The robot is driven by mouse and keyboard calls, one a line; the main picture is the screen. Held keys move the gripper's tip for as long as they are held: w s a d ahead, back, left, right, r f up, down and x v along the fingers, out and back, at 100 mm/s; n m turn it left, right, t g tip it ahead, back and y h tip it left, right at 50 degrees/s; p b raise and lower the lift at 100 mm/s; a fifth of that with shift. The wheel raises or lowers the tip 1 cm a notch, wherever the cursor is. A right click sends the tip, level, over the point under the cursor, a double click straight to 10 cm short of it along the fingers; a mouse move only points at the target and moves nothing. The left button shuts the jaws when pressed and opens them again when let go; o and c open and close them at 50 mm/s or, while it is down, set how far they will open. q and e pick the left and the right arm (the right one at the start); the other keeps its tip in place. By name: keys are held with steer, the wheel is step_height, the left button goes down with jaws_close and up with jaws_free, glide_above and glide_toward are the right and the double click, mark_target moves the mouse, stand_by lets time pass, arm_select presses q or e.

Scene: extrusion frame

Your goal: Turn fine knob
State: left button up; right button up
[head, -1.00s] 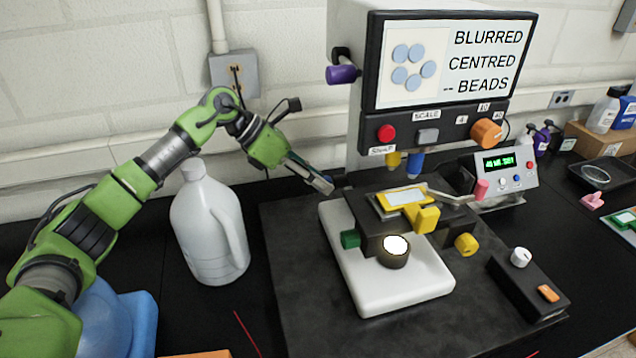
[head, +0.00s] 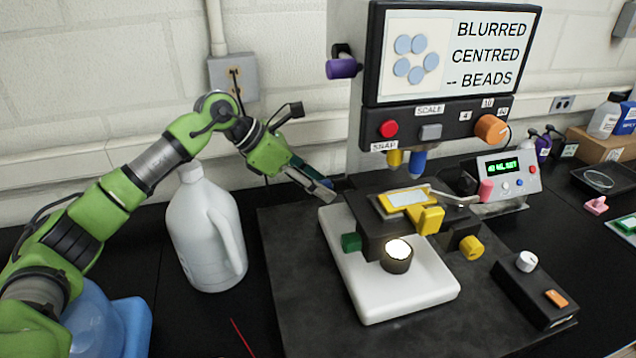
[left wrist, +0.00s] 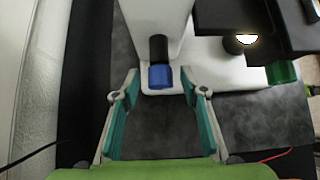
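A blue knob with a black collar (left wrist: 160,76) sticks out from the side of the white microscope body in the left wrist view. My left gripper (left wrist: 161,82) is open, with its two teal-padded fingers on either side of the knob's end. I see gaps between knob and fingers, so it is not gripped. In the head view my left gripper (head: 325,188) reaches in beside the microscope stand, left of the stage (head: 370,226). The screen (head: 448,52) reads "BLURRED CENTRED -- BEADS" beside several pale blue discs. My right gripper is not in view.
A white jug (head: 205,235) stands below my left arm. A green knob (head: 351,242) and yellow knob (head: 471,247) flank the lit lens (head: 397,255). A control box (head: 535,290) stands front right. A purple knob (head: 342,68) is on the screen housing's left side.

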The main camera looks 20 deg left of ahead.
arm_select(q)
steer(key=v, duration=1.2)
